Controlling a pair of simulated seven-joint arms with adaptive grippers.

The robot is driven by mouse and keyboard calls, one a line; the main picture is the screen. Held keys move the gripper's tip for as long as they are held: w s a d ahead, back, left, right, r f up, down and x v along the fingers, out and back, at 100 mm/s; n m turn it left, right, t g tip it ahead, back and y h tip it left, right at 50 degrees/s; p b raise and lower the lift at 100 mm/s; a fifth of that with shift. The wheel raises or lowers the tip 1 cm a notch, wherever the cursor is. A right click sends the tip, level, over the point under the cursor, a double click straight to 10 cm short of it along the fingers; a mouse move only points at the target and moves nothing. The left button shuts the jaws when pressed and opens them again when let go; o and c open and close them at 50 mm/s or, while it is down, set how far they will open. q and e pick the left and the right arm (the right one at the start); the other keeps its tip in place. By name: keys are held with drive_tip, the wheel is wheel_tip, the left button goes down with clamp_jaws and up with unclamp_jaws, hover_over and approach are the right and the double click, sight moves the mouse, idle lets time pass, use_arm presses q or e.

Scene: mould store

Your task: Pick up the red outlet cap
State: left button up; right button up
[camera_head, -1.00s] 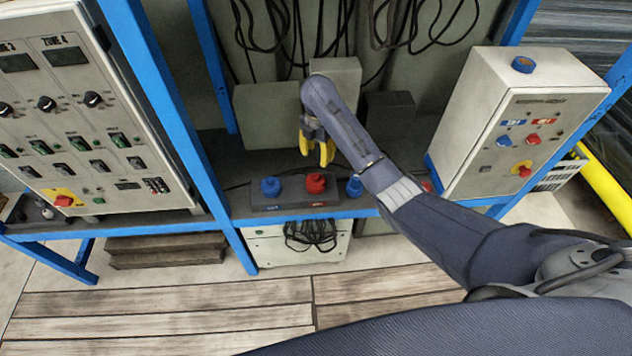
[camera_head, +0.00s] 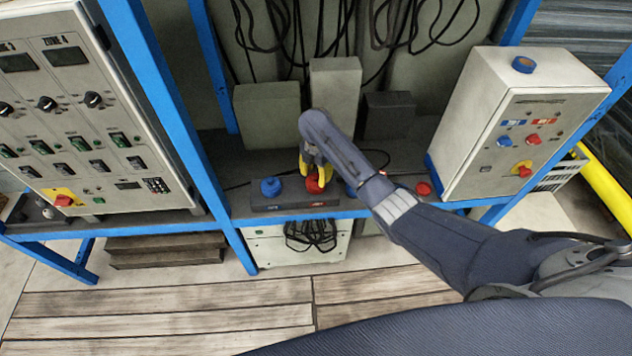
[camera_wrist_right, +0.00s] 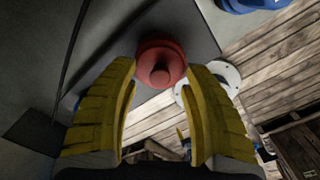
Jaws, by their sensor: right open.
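The red outlet cap (camera_head: 317,183) sits on a dark block (camera_head: 268,203) on the bench, between two blue caps. In the right wrist view the red cap (camera_wrist_right: 160,62) is round with a raised knob, just beyond and between the yellow fingertips. My right gripper (camera_head: 315,175) is over the red cap, with its fingers pointing down and partly hiding it. In the right wrist view my right gripper (camera_wrist_right: 161,72) is open, with nothing held between its fingers. I cannot tell whether the fingers touch the cap. My left gripper is not in view.
A blue cap (camera_head: 271,187) is left of the red one; another blue cap (camera_head: 351,190) is partly behind my arm. A loose red cap (camera_head: 423,188) lies to the right. Grey blocks (camera_head: 267,115) stand behind. A control box (camera_head: 480,125) and blue frame posts flank the bench.

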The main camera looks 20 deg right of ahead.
drive_tip(key=shift+f, duration=0.65)
drive_tip(key=shift+c, duration=0.6)
clamp_jaws()
